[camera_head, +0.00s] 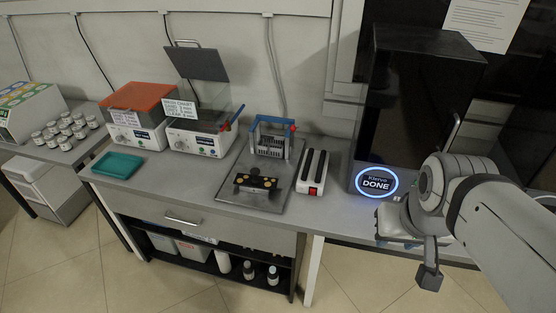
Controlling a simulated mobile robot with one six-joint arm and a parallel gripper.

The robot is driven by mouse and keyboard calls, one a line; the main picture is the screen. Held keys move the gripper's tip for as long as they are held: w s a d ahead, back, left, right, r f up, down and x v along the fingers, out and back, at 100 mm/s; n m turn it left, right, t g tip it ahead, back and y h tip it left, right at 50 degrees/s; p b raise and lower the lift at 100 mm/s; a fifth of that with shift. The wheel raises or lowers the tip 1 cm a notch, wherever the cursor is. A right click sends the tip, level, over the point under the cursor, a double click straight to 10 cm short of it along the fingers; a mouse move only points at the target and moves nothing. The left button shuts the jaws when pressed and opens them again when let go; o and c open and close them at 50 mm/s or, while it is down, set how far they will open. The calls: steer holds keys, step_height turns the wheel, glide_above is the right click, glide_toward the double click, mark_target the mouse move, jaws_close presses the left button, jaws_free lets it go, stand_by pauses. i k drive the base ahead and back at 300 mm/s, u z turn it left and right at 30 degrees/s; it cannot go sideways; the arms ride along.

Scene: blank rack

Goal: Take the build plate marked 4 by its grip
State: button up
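I can make out no build plate marked 4 and no number 4 in this view. A black printer (418,95) stands at the right of the bench, and its lit round display (377,183) reads "DONE". My arm reaches in from the right edge, low in front of the printer. My gripper (388,222) appears to be at the arm's far end near the bench's front edge, partly hidden by the wrist. Its fingers are too small and covered to tell open from shut. A dark block hangs below my wrist.
Two white machines (137,133) (203,138) and a teal tray (117,165) stand left.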

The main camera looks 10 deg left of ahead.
mark_target(255, 183)
steer(key=u, duration=0.05)
steer(key=i, duration=1)
steer(key=z, duration=0.05)
